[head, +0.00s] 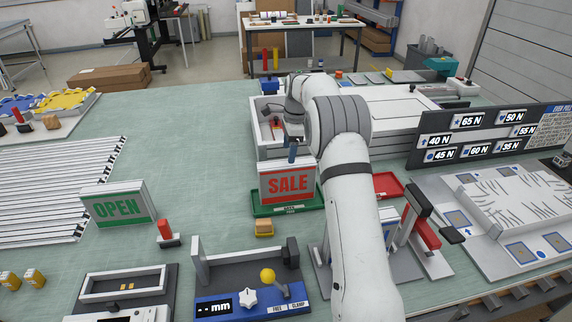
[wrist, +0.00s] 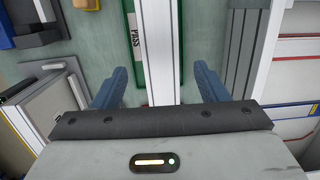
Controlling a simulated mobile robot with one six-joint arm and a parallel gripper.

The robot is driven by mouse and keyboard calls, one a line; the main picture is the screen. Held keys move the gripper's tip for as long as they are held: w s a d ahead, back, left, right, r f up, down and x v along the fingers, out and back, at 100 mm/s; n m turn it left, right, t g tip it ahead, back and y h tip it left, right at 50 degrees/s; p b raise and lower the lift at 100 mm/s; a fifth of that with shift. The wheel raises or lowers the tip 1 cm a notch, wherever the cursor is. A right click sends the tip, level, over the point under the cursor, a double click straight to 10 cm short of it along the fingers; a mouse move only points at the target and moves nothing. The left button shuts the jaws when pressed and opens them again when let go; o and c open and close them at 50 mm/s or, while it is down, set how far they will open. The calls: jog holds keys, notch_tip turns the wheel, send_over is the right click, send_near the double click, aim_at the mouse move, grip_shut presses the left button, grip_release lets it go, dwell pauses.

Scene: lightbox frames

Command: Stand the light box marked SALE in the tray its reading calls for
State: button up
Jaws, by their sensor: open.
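My gripper (head: 292,152) is just above the box; in the wrist view my gripper (wrist: 162,88) is open, with a blue finger on each side and gaps to the box. The red tray (head: 388,186) lies to the right, partly behind my arm. The gauge display (head: 214,307) shows dashes before "mm".
Another light box marked OPEN (head: 115,206) stands at the left. A clamp fixture with a yellow-knobbed lever (head: 268,276) is in front. A dark panel of force readings (head: 490,132) stands at the right. Bare green table lies between OPEN and SALE.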

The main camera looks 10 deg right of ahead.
jog(key=r, duration=0.3)
jog(key=shift+d+r, duration=0.25)
jog(key=shift+r, duration=0.05)
jog(key=s+a+r+n+t, duration=0.1)
jog(key=s+r+n, duration=0.4)
jog(key=s, duration=0.5)
jog(key=s+r+n+t, duration=0.1)
jog(key=s+r+n, duration=0.2)
jog(key=s+r, duration=0.5)
jog(key=s+f+n, duration=0.2)
jog(key=s+n, duration=0.1)
jog(key=s, duration=0.6)
jog(key=s+f+n+t+h, duration=0.1)
jog(key=s+f+n, duration=0.1)
jog(key=s, duration=0.6)
jog(key=s+a+f+n, duration=0.1)
jog(key=s+f+n, duration=0.1)
jog(key=s+n, duration=0.3)
jog(key=s, duration=0.4)
jog(key=shift+s+t, duration=0.3)
jog(key=shift+s+b+x, duration=0.15)
jog(key=shift+b+x, duration=0.65)
jog(key=shift+s+b+x, duration=0.2)
jog(key=shift+b+x, duration=0.55)
jog(key=shift+x, duration=0.05)
